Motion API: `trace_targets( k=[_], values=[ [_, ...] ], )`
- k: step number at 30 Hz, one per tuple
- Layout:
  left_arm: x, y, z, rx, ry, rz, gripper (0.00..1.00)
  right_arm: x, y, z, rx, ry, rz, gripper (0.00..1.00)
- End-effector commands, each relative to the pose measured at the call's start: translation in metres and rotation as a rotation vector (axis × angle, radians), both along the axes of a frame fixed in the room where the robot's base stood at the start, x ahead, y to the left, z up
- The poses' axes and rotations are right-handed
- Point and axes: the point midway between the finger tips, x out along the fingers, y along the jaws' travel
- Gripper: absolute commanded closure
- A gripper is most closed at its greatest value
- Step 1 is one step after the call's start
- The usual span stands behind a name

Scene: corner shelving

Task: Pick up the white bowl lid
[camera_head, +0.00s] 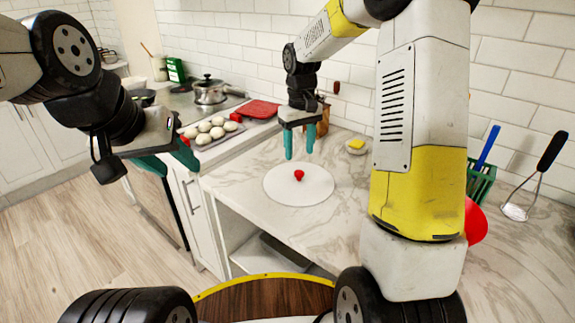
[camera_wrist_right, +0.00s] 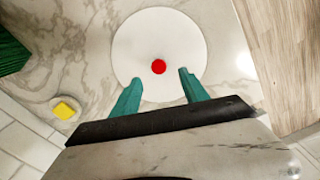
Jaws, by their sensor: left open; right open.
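The white bowl lid (camera_head: 290,188) is a flat round disc with a red knob (camera_head: 299,175) at its centre. It lies on the marble counter near the counter's left edge. My right gripper (camera_head: 300,150) is open and empty, fingers pointing down above the far side of the lid. In the right wrist view the lid (camera_wrist_right: 160,40) and its knob (camera_wrist_right: 158,67) show just beyond the open right fingers (camera_wrist_right: 160,92). My left gripper (camera_head: 170,162) is open and empty at the left, over the floor side of the counter, away from the lid.
A tray of white round pieces (camera_head: 212,131), a red square item (camera_head: 256,110) and a steel pot (camera_head: 210,90) are at the back left. A yellow sponge-like item (camera_head: 356,146) lies behind the lid.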

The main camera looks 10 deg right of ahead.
Motion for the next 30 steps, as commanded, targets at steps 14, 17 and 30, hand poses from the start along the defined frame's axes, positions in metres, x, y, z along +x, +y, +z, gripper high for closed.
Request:
trace_targets(
  k=[14,17,30],
  values=[
    [0.000,0.000,0.000,0.000,0.000,0.000,0.54,0.003,-0.002,-0.061,0.000,0.005,-0.001,0.48],
    [0.000,0.000,0.000,0.000,0.000,0.000,0.54,0.004,-0.002,-0.071,-0.001,0.002,0.000,0.48],
    [0.000,0.000,0.000,0.000,0.000,0.000,0.54,0.004,-0.002,-0.076,0.000,-0.001,0.000,0.75]
  ],
)
